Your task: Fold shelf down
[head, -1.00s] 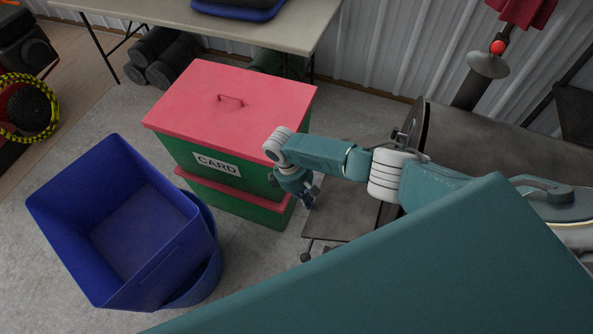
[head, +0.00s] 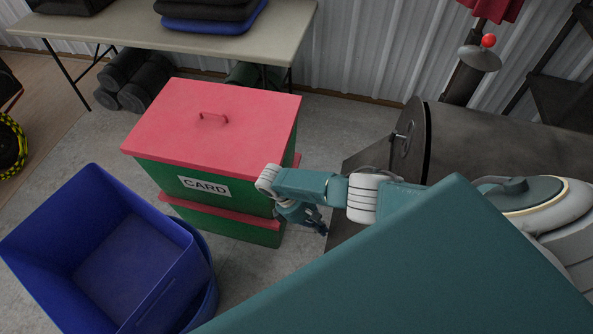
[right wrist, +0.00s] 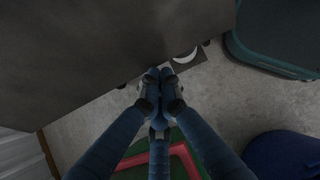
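The shelf is a dark grey flat panel (head: 362,162) at the left end of a dark barrel-shaped smoker (head: 520,150). My arm covers much of it in the head view, so its exact angle is hard to tell. In the right wrist view the dark panel (right wrist: 90,50) fills the upper left, close to the fingers. My right gripper (head: 319,226) is by the shelf's left side, low down. In the right wrist view its fingertips (right wrist: 159,74) are together with nothing seen between them, at the panel's edge. I cannot tell whether they touch it. My left gripper is out of view.
A green bin with a red lid (head: 213,115), labelled CARD, stands just left of my right gripper. A blue bin (head: 100,255) is at the lower left. A folding table (head: 130,40) stands behind. Little free floor shows between the card bin and smoker.

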